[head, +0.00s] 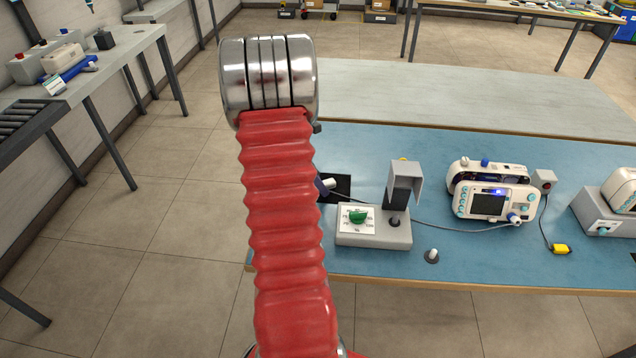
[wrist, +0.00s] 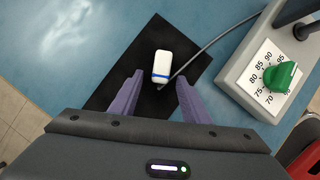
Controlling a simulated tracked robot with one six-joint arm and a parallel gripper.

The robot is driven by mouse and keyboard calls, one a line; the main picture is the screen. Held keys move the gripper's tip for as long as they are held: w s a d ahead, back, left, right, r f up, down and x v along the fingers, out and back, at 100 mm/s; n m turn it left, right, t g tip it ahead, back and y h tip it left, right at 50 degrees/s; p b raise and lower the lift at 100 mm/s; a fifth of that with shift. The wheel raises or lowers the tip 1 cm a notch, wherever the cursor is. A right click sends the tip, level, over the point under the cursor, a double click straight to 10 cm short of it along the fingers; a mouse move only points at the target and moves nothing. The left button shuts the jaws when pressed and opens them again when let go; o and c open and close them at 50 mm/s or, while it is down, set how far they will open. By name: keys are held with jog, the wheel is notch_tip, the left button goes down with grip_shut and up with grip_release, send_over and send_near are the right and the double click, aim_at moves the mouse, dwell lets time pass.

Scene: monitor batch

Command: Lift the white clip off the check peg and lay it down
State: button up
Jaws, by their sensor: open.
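The white clip (wrist: 163,62), with a blue band, is over the black mat (wrist: 199,68) in the wrist view, and a grey cable runs close by it. It appears to lie on the mat, apart from any peg. My gripper (wrist: 159,82) is open, its two purple fingers on either side of the clip's near end with gaps showing. A dark peg (head: 394,221) stands on the grey tester box (head: 372,239); a small pale-topped peg (head: 432,255) stands on the bench. I cannot tell which is the check peg.
The box carries a green dial (head: 357,216) and an upright grey hood (head: 405,180). Monitors (head: 492,200) stand to the right, with a cable crossing the blue bench (head: 460,268). A yellow plug (head: 561,249) lies near the front edge.

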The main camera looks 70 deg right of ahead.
jog(key=shift+r, duration=0.1)
jog(key=v, duration=1.3)
jog(key=shift+w+a+r, duration=0.15)
jog(key=shift+r, duration=0.05)
dwell(0.5)
